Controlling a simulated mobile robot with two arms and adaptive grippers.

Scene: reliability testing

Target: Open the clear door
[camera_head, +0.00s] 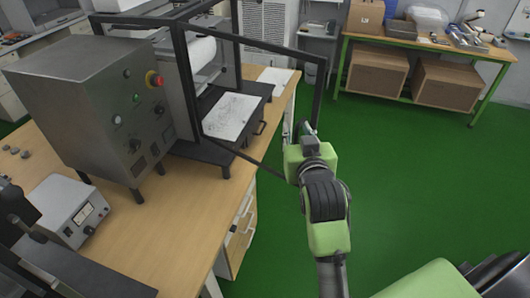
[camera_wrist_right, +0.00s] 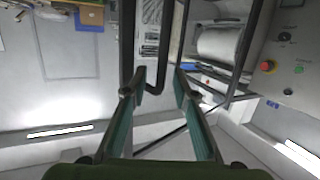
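The clear door (camera_head: 323,92) has a dark frame with see-through panes. It is hinged on the dark-framed test enclosure (camera_head: 186,75) on the bench and stands swung out to the right, past the bench edge. My right gripper (camera_head: 306,130) is at the door's outer, lower side; my wrist hides part of it. In the right wrist view, the fingers of the gripper (camera_wrist_right: 157,88) are apart. A dark, curved bar of the door (camera_wrist_right: 156,88) shows between the fingertips; contact is not clear.
A grey control box (camera_head: 95,110) with a red knob stands left of the enclosure. A smaller box (camera_head: 72,210) sits on the wooden bench (camera_head: 180,235). The green floor (camera_head: 400,190) right of the bench is clear. A shelf table with cardboard boxes (camera_head: 445,82) stands at back right.

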